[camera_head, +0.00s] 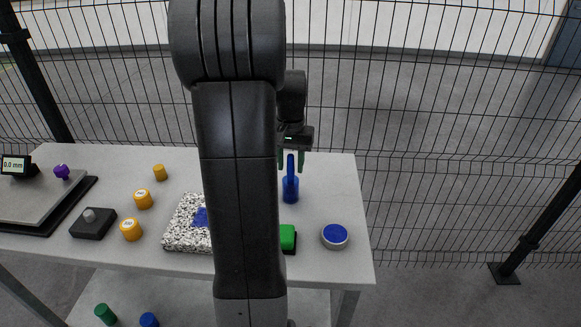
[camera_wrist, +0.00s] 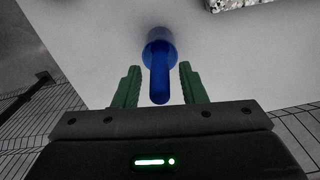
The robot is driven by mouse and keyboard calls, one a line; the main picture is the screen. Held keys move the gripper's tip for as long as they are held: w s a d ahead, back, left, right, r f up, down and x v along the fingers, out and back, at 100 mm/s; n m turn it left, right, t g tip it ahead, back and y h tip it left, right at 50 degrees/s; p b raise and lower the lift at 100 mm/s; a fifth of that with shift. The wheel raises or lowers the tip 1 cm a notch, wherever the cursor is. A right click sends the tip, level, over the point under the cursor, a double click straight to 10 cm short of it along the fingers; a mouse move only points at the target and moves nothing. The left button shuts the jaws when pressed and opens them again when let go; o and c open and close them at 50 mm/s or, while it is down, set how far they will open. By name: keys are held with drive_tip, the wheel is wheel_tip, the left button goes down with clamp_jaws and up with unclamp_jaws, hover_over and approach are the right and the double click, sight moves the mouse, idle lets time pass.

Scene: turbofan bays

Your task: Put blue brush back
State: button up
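The blue brush (camera_head: 290,188) stands upright on the table, right of my arm in the head view, with a narrow handle above a wider round base. It also shows in the wrist view (camera_wrist: 160,82), its handle pointing toward my gripper. My gripper (camera_head: 291,162) is at the handle's upper end. Its green fingers are apart, one on each side of the handle, with a visible gap on both sides in the wrist view (camera_wrist: 160,88). A round grey dish with a blue top (camera_head: 335,236) lies near the table's front right corner.
A speckled block (camera_head: 184,234) with a blue patch is partly hidden by my arm. A green block (camera_head: 288,238) stands close to the brush. Orange cylinders (camera_head: 131,229), a black block (camera_head: 93,224) and a plate with a purple piece (camera_head: 62,172) are at left. Wire fence (camera_head: 430,130) stands behind.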

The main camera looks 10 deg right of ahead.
wheel_tip(320, 180, up, 10)
drive_tip(key=shift+r, duration=0.25)
